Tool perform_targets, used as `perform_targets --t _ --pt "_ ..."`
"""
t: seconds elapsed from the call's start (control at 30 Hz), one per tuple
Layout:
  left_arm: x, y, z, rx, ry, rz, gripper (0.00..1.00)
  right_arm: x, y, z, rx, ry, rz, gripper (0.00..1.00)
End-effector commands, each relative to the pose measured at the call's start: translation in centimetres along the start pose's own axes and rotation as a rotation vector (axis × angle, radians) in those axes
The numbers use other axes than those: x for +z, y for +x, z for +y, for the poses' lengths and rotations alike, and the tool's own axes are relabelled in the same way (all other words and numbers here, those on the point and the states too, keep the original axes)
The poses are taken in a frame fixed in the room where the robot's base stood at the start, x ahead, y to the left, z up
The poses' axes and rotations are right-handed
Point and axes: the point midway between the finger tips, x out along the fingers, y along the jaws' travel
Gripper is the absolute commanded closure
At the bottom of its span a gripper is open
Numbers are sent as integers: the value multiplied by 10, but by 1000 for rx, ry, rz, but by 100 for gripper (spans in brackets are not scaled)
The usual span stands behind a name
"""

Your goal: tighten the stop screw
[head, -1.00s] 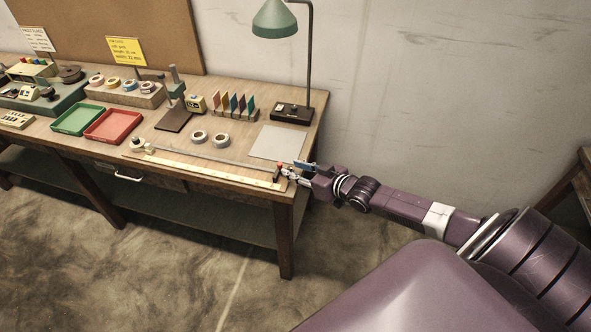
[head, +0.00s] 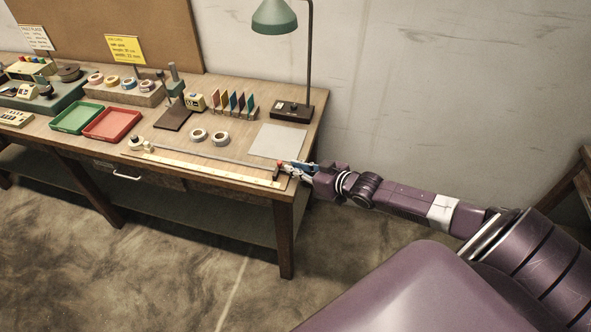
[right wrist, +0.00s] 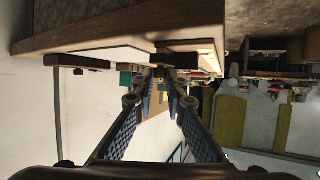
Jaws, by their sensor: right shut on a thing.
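In the right wrist view the two blue-padded fingers of the right gripper (right wrist: 163,80) come together at a small dark part, too shaded to make out well. My left gripper is not in view.
The wooden table (head: 235,181) holds a grey sheet (head: 278,141) and a green lamp (head: 275,18) behind the gripper. Tape rolls (head: 198,135), a red tray (head: 112,123) and a green tray (head: 76,117) lie further left.

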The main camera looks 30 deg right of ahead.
Motion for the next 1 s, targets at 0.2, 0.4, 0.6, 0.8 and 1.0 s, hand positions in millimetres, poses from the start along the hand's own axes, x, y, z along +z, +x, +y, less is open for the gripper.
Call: perform_targets --t 0.2,0.4,0.6,0.8,1.0 --pt "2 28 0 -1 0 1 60 3 2 4 -57 -32 2 100" --pt "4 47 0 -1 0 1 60 2 2 7 -125 -62 2 100" --pt "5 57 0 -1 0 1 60 -1 2 8 -196 -88 4 100" --pt "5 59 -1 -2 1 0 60 -2 2 10 -268 -117 2 100" --pt "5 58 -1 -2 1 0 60 -3 2 12 -344 -147 2 100"
